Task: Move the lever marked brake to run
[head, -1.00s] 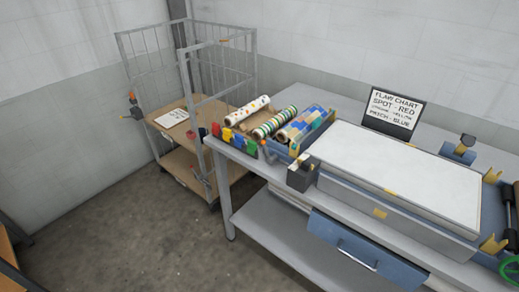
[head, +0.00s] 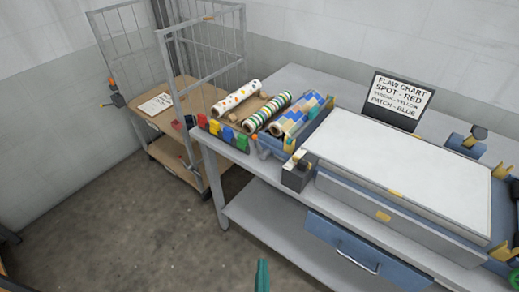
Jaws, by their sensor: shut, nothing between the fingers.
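No lever with a readable brake or run mark shows in the head view. A small dark fitting with an orange tip (head: 115,98) sits on the left side of the wire-sided trolley (head: 213,183); I cannot tell if it is the lever. The calender press, with its white flat bed (head: 400,165), stands on the grey table at the right, and its right end is cut off by the frame. My gripper (head: 262,275) shows only as narrow teal fingertips at the bottom edge. It is shut and empty, in front of the table and touching nothing I can see.
Patterned rolls (head: 296,117) lie on the table by several coloured blocks (head: 226,133). A flaw chart sign (head: 399,98) stands behind the press. A blue drawer (head: 365,250) hangs under the table. The floor (head: 135,230) left of the table is clear.

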